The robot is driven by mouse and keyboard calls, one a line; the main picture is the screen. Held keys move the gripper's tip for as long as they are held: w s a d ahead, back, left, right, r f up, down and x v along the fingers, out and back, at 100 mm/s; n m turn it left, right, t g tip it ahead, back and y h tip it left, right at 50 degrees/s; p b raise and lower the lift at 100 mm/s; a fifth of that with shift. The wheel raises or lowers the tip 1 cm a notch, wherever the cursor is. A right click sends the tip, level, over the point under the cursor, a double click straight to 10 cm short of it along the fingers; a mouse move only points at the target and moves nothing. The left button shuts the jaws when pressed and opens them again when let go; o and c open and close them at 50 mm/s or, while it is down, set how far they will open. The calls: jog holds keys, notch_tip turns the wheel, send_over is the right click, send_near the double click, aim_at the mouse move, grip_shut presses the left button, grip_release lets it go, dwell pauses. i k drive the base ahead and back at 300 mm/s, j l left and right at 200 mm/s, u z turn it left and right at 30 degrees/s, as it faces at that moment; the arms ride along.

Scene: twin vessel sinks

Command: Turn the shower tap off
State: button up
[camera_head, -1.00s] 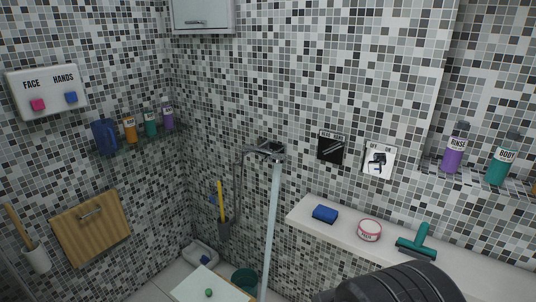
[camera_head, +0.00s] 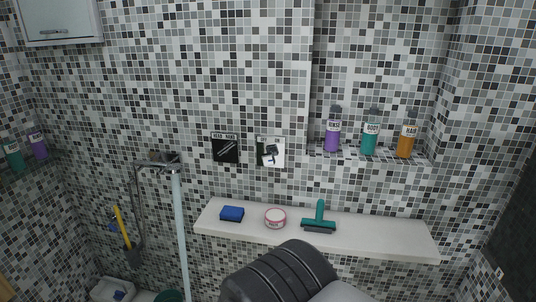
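The shower tap shows as a white wall plate (camera_head: 276,156) with a small black lever (camera_head: 270,153) on it, just right of centre. Its OFF and ON lettering is too small here to read clearly, and I cannot tell the lever's exact setting. A black plate (camera_head: 225,150) with a pale slanted bar and a HEAD/HAND style label is to its left. A metal spout (camera_head: 158,165) on the wall at left has a pale blue, water-like column (camera_head: 181,235) falling from it. My gripper is not in view; only a dark ribbed part of my arm shows at the bottom.
A white ledge (camera_head: 385,236) below the plates holds a blue sponge (camera_head: 232,213), a round pink-and-white tin (camera_head: 275,218) and a green squeegee (camera_head: 319,218). Purple (camera_head: 332,133), teal (camera_head: 370,138) and orange (camera_head: 406,139) bottles stand in a niche at right.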

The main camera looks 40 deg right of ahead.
aim_at(269, 159)
jog(key=z, duration=0.4)
jog(key=i+z, duration=0.15)
jog(key=z, duration=0.7)
jog(key=i+z, duration=0.15)
jog(key=z, duration=0.7)
jog(key=i+j, duration=0.05)
